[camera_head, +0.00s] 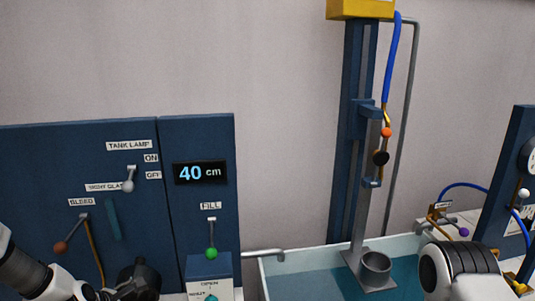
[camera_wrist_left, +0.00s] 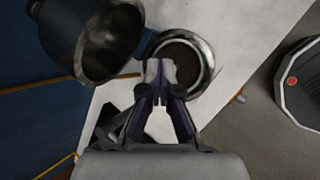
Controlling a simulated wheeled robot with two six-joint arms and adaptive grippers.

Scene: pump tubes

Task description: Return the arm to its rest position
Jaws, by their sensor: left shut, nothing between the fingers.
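My left gripper (camera_wrist_left: 160,70) shows in the left wrist view, its fingertips together with nothing between them. Its tips overlap a round grey-rimmed opening (camera_wrist_left: 208,62) with a dark inside; I cannot tell whether they touch it. A dark, tilted cylinder (camera_wrist_left: 100,40) with a worn metal rim is at the upper left of that view. In the head view my left arm (camera_head: 50,278) comes in at the lower left, and its fingertips cannot be made out. My right arm (camera_head: 458,268) is at the lower right, its gripper out of view.
A blue panel (camera_head: 60,180) with levers and a "40 cm" display (camera_head: 200,172) stands at the left. A water tank (camera_head: 300,262) holds a blue column (camera_head: 353,130) and grey cup (camera_head: 376,264). A blue gauge panel (camera_head: 505,185) stands at the right.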

